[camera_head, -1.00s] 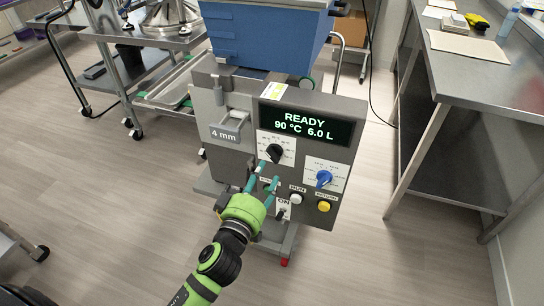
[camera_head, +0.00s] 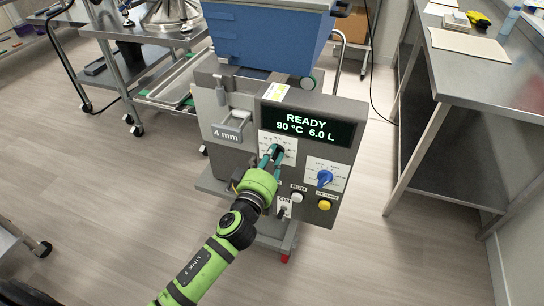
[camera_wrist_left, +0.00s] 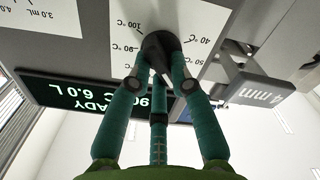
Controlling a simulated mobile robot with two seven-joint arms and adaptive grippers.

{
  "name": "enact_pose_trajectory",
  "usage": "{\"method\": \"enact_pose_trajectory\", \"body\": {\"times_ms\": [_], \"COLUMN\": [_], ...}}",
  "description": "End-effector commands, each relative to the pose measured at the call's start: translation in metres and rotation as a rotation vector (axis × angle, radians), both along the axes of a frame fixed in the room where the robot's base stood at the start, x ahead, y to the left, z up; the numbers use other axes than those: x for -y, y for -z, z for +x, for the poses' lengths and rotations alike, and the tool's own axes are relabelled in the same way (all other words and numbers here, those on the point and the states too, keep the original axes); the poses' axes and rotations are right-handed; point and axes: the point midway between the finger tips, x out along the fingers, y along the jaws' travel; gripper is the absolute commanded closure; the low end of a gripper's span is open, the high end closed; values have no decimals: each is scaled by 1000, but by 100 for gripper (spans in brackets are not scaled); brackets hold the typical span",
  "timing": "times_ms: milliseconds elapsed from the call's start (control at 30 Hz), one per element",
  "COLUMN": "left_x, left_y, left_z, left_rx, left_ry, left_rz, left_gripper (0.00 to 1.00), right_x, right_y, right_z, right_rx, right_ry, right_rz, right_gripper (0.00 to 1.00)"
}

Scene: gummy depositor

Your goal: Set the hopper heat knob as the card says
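The black heat knob (camera_wrist_left: 160,45) sits on a white dial plate (camera_head: 289,140) on the grey control panel, with °C marks around it; 100, 90, 50 and 40 are readable in the wrist view. My left gripper (camera_head: 271,153) reaches it from below. Its teal fingers (camera_wrist_left: 158,72) lie along both sides of the knob and look closed on it. The knob's pointer is hard to make out between them. The display (camera_head: 306,127) reads READY, 90 °C, 6.0 L. My right gripper is not visible.
A blue knob (camera_head: 324,178) on another dial plate is to the right. Below are a white RUN button (camera_head: 297,198), a yellow button (camera_head: 324,205) and a switch (camera_head: 283,211). A 4 mm tag (camera_head: 228,134) juts out at left. A steel table (camera_head: 480,68) stands at right.

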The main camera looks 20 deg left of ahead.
Motion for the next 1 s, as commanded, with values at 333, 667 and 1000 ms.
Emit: {"method": "enact_pose_trajectory", "body": {"times_ms": [333,667,1000], "left_x": [0,1,3], "left_y": [0,-1,0], "left_z": [0,0,0], "left_rx": [1,8,17], "left_ry": [-1,-2,-2], "left_rz": [13,167,475], "left_gripper": [100,100,100], "right_x": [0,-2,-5], "right_y": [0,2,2], "right_z": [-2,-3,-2], "right_rx": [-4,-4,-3], "right_ry": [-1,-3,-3], "right_rz": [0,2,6], "right_gripper": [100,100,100]}}
